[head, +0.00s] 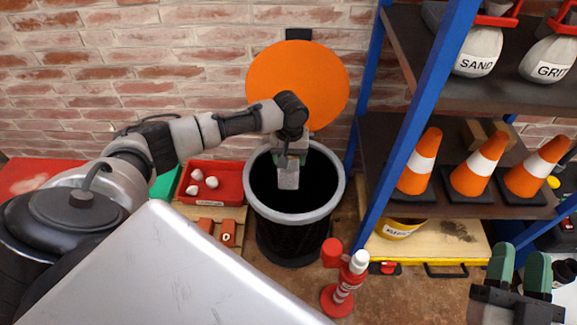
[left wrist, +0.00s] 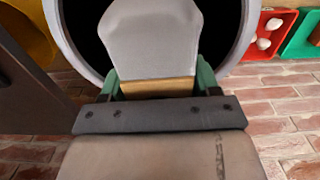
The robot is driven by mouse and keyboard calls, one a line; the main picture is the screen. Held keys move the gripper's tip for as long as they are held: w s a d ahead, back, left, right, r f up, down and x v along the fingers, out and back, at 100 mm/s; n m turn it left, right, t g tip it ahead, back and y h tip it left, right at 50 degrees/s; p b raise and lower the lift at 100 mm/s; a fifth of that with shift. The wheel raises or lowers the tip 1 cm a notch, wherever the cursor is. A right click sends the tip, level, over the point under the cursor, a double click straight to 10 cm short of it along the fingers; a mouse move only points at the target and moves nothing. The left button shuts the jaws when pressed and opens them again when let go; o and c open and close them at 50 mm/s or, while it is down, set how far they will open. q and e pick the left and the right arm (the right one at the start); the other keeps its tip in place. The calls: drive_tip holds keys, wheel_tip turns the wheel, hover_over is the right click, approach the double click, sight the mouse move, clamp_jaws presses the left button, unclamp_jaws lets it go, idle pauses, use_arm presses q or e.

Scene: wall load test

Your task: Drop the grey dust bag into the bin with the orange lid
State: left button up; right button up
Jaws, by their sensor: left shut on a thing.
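The bin (head: 290,217) is black with a pale grey rim and stands against the brick wall. Its round orange lid (head: 297,80) is raised upright behind the opening. My left gripper (head: 290,156) is above the bin's mouth, shut on the grey dust bag (head: 289,179), which hangs below it over the dark opening. In the left wrist view the bag (left wrist: 150,40) fills the space beyond the fingers, with the bin's rim (left wrist: 62,45) around it. The bag's depth relative to the rim is hard to tell. My right gripper (head: 519,270) is open and empty at the lower right.
A red tray (head: 232,187) with white lumps stands left of the bin. A blue-framed shelf (head: 400,150) with orange cones (head: 420,162) and sand bags is close on the right. A red and white post (head: 346,285) stands in front of the bin.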

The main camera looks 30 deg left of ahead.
drive_tip(key=shift+s+r+t, duration=0.2)
drive_tip(key=shift+r+t, duration=0.2)
drive_tip(key=shift+r, duration=0.05)
use_arm(q)
drive_tip(key=o, duration=1.3)
drive_tip(key=shift+f, duration=0.1)
